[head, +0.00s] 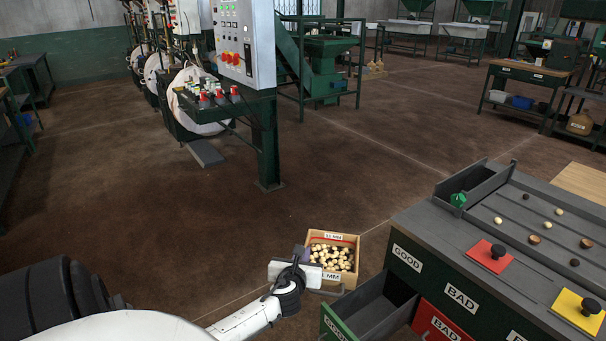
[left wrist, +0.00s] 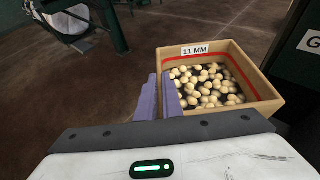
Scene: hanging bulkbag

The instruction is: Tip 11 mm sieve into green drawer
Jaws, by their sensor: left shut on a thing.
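The 11 mm sieve (head: 352,242) is a wooden box with an "11 MM" label and a red line inside, full of pale round nuts. My left gripper (head: 301,258) is shut on the sieve's near left wall. In the left wrist view the purple-grey fingers (left wrist: 160,98) sit at the left wall of the sieve (left wrist: 262,107), which looks about level. The green drawer (head: 330,322) is pulled open and looks empty where visible. It lies below and to the right of the sieve, under a "GOOD" label. My right gripper is not in view.
A red drawer (head: 437,325) marked "BAD" is beside the green one. A control cabinet (head: 245,40) stands behind. The floor between is clear.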

